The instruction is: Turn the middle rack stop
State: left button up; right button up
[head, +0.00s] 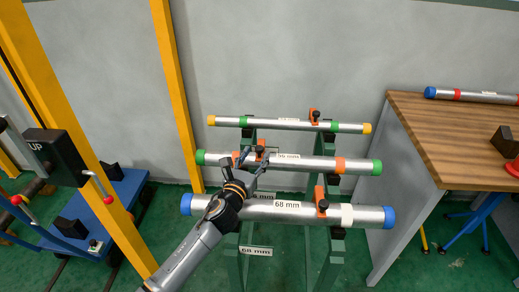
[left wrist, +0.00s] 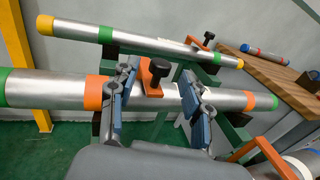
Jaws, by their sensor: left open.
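The middle rack stop is an orange bracket with a black knob (left wrist: 158,70); in the head view it shows small (head: 261,146) just behind my fingers. It sits at the green-ended middle pipe (head: 310,163), which also shows in the left wrist view (left wrist: 50,90). My left gripper (head: 252,158) is open over this pipe. In the left wrist view its two blue-grey fingers (left wrist: 158,103) stand left and right of the stop, and I see no grip on it. Whether a finger touches the pipe I cannot tell. My right gripper is not in view.
A yellow-ended pipe (head: 285,123) lies behind, with its own orange stop (head: 314,115). A blue-ended pipe (head: 280,211) lies in front, with another stop (head: 321,201). A green rack (head: 318,250) carries the pipes. A wooden table (head: 440,130) stands right, a yellow post (head: 176,90) left.

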aim_at(258, 152)
pick_arm(q)
jog(key=x, duration=0.3)
jog(key=shift+w, duration=0.15)
jog(key=shift+w+d, duration=0.1)
jog(key=shift+w, duration=0.15)
jog(key=shift+c, duration=0.6)
grip_shut()
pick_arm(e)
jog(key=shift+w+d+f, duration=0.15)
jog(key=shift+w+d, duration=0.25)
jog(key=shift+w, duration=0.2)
